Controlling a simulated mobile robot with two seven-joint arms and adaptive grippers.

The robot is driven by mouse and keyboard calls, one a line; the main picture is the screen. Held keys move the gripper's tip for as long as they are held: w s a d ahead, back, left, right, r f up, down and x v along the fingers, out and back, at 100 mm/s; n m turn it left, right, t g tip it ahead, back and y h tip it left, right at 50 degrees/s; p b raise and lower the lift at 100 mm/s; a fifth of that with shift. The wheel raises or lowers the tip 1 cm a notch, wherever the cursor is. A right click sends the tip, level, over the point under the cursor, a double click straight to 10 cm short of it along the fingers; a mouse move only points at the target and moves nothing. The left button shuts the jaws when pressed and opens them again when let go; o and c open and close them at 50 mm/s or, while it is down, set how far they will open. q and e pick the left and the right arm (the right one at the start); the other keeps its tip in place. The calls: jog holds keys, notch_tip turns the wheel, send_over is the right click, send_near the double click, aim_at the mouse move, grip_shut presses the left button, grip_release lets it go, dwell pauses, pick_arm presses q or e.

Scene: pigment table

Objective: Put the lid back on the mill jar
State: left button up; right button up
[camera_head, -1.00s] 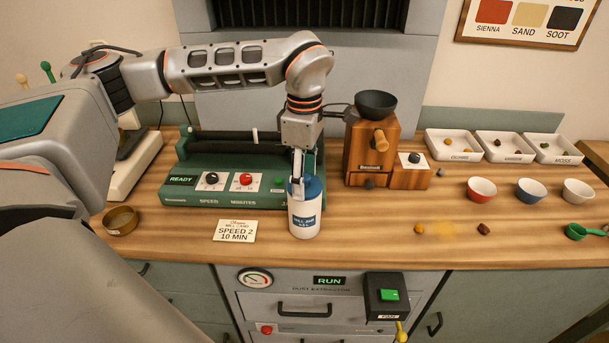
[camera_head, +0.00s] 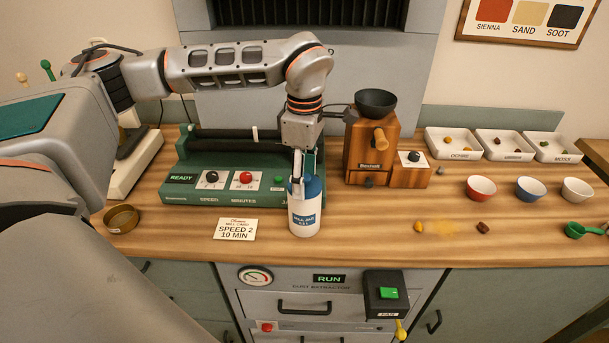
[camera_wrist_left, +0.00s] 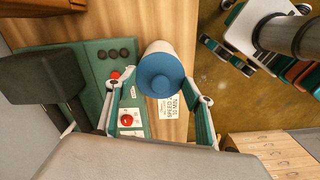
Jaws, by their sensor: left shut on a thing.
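The mill jar (camera_head: 304,216) is a white upright jar with a blue label on the table's front part, in front of the green mill. Its blue lid (camera_head: 313,187) sits on top, level as far as I can see; whether it is fully seated I cannot tell. My left gripper (camera_head: 303,180) comes down from above and is shut on the lid. In the left wrist view the round blue lid (camera_wrist_left: 161,73) lies between the two fingers, with the white jar body (camera_wrist_left: 160,47) beyond it. My right gripper is not in view.
The green mill base (camera_head: 185,190) stands close behind the jar. A card (camera_head: 236,229) lies left of the jar, and a brass-coloured dish (camera_head: 121,218) farther left. A wooden grinder (camera_head: 365,150) stands behind right. The table (camera_head: 370,225) just right of the jar is clear.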

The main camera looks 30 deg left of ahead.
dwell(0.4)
pick_arm(q)
jog(key=o, duration=1.6)
jog(key=shift+o, duration=0.2)
jog(key=shift+r, duration=3.5)
grip_shut()
jog(key=shift+f, duration=0.2)
